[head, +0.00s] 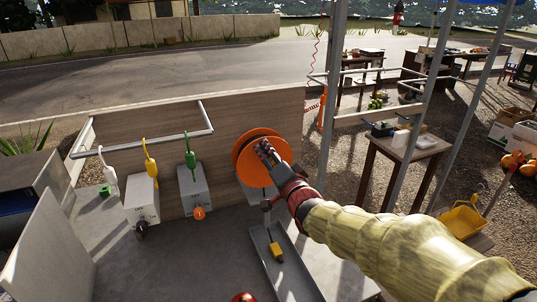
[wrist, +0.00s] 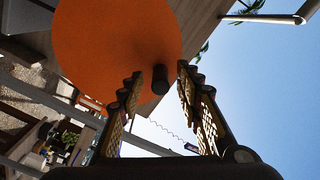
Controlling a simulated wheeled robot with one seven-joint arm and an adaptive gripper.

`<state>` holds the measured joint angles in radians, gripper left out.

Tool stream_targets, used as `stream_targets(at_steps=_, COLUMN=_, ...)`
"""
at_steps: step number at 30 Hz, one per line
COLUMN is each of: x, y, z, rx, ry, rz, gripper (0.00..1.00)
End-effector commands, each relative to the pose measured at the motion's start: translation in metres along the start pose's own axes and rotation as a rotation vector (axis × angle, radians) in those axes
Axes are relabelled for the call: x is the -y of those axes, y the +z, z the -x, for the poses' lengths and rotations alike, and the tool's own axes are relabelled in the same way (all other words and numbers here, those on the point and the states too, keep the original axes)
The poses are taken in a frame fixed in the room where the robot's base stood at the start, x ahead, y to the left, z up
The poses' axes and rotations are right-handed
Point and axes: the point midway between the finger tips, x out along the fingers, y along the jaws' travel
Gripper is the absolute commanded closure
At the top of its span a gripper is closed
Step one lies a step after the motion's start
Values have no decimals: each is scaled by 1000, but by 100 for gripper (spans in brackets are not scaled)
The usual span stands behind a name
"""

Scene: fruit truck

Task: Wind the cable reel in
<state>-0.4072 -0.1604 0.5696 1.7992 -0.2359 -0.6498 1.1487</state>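The orange cable reel (head: 243,152) is mounted upright at the wooden side panel, in the middle of the head view. In the wrist view its orange disc (wrist: 110,40) fills the upper left, with a short dark crank knob (wrist: 160,80) sticking out near its edge. My gripper (wrist: 160,76) is open, with one finger on each side of the knob and a visible gap to both. In the head view my gripper (head: 266,150) is in front of the reel and hides part of its right side. A yellow plug (head: 277,251) lies in the grey tray (head: 296,275) below the reel.
Metal posts (head: 332,90) and a wooden table (head: 415,150) stand to the right.

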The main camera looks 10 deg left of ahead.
Motion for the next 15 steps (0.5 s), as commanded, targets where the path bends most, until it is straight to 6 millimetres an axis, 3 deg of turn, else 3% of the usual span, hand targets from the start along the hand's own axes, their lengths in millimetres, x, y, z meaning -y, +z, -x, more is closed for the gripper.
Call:
stream_targets(at_steps=5, x=1, y=-1, z=11, rx=-1, ry=-1, rz=0, gripper=65)
stream_targets(at_steps=15, x=0, y=-1, z=71, rx=-2, ry=0, rz=0, gripper=65)
